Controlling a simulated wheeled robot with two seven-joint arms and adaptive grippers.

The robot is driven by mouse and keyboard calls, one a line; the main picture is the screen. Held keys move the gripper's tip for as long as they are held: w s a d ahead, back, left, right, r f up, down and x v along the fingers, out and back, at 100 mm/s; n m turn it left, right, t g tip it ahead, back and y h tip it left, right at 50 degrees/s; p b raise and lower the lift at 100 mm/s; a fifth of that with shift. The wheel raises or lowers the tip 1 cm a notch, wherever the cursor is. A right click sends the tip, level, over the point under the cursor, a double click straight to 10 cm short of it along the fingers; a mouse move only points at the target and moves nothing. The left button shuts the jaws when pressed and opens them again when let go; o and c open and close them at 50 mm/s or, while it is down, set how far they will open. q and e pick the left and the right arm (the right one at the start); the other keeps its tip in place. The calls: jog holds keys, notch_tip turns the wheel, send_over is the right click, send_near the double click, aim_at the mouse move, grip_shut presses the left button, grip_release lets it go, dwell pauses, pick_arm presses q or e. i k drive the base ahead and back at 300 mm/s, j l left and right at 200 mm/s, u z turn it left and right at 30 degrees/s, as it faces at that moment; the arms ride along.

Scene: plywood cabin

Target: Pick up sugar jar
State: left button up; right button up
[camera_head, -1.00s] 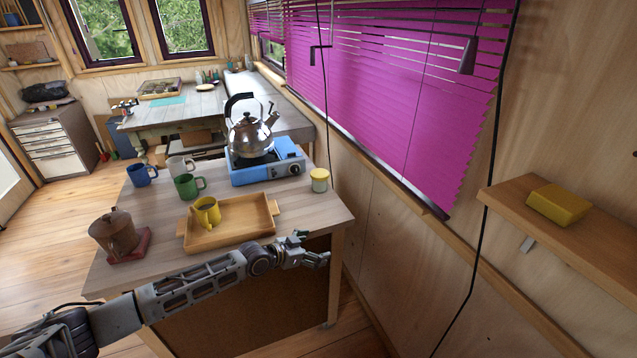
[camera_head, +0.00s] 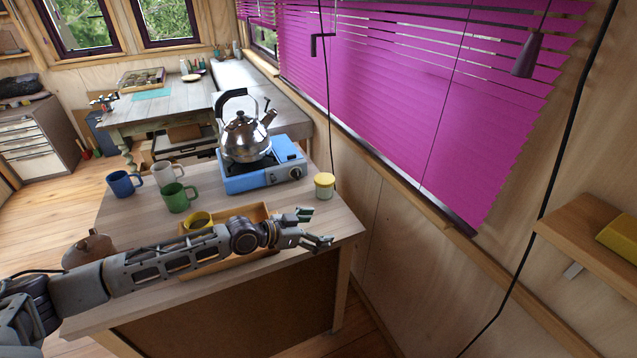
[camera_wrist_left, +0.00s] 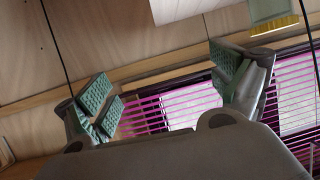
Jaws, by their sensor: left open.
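The sugar jar (camera_head: 324,186), a small pale jar with a yellow lid, stands upright on the right side of the table (camera_head: 335,215), near its edge. What looks like the same jar shows at the top right of the left wrist view (camera_wrist_left: 273,15), upside down and cut off by the frame. My left gripper (camera_head: 313,228) is open and empty. In the head view it appears just below the jar, apart from it. In the left wrist view its spread fingers (camera_wrist_left: 165,85) have nothing between them. My right gripper is not in view.
A kettle (camera_head: 246,138) stands on a blue stove (camera_head: 262,178) left of the jar. My left arm partly covers a wooden tray (camera_head: 262,210) with a yellow mug (camera_head: 198,220). Other mugs stand further left. The wall with magenta blinds (camera_head: 400,100) is to the right.

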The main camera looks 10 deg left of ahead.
aim_at(324, 194)
jog(key=i+j, duration=0.7)
